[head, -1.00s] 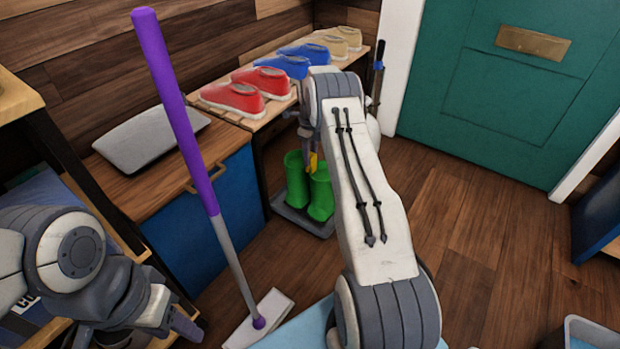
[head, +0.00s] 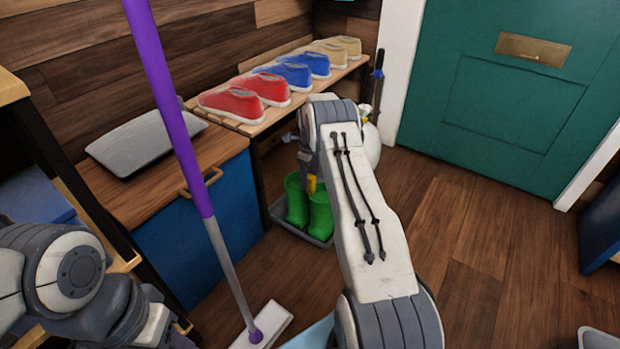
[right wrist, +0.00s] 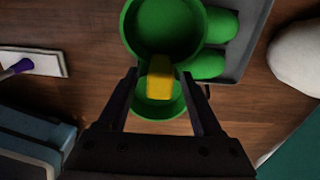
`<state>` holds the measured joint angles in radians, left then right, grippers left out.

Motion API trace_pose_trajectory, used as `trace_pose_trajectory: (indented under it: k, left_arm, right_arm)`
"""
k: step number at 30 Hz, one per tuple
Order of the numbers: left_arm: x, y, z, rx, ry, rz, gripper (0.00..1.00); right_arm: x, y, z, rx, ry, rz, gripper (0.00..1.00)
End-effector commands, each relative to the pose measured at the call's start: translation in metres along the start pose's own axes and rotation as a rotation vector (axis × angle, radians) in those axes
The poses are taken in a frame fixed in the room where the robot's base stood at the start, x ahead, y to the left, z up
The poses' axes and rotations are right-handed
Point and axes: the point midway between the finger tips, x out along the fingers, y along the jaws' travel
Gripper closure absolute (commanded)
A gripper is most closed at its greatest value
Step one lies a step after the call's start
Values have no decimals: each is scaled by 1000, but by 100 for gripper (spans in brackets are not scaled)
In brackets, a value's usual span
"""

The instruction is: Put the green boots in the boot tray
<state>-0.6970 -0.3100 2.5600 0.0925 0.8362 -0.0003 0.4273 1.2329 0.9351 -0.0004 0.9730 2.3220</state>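The green boots (head: 308,206) stand upright, side by side, in the grey boot tray (head: 322,242) on the floor under the bench. A yellow piece (head: 311,184) sits at their tops. In the right wrist view the boots (right wrist: 131,38) show from above, with the tray (right wrist: 261,35) under their toes. My right gripper (right wrist: 159,76) is above the boots, its fingers apart on either side of the yellow piece (right wrist: 160,84), with gaps showing. In the head view my right arm partly hides the boots. My left gripper (head: 176,338) is low at the left, its fingertips unclear.
Red shoes (head: 245,98), blue shoes (head: 298,69) and beige shoes (head: 335,49) line the bench above the tray. A purple-handled mop (head: 173,103) stands left of the tray, before a blue cabinet (head: 205,225). Open wooden floor (head: 470,235) lies to the right.

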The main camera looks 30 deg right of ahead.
Motion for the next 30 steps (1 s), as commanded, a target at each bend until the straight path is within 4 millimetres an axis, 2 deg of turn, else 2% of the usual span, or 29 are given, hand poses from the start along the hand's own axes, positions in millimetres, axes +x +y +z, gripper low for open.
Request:
trace_pose_trajectory:
  k: [8, 11, 14, 24, 30]
  left_arm:
    - [0, 0, 0, 0, 0, 0, 50]
    - [-3, 0, 0, 0, 0, 0, 50]
    - [-12, 1, -1, 0, 0, 0, 50]
    - [-48, 4, -3, 0, 0, 0, 50]
    - [-58, 4, -3, 0, 0, 0, 50]
  right_arm:
    - [-1, 0, 0, 0, 0, 0, 33]
    - [-7, 0, 0, 0, 0, 0, 33]
    - [-23, 0, 0, 0, -1, -1, 33]
    - [-95, 0, 0, 0, -1, -1, 33]
    - [-119, 0, 0, 0, 0, 0, 33]
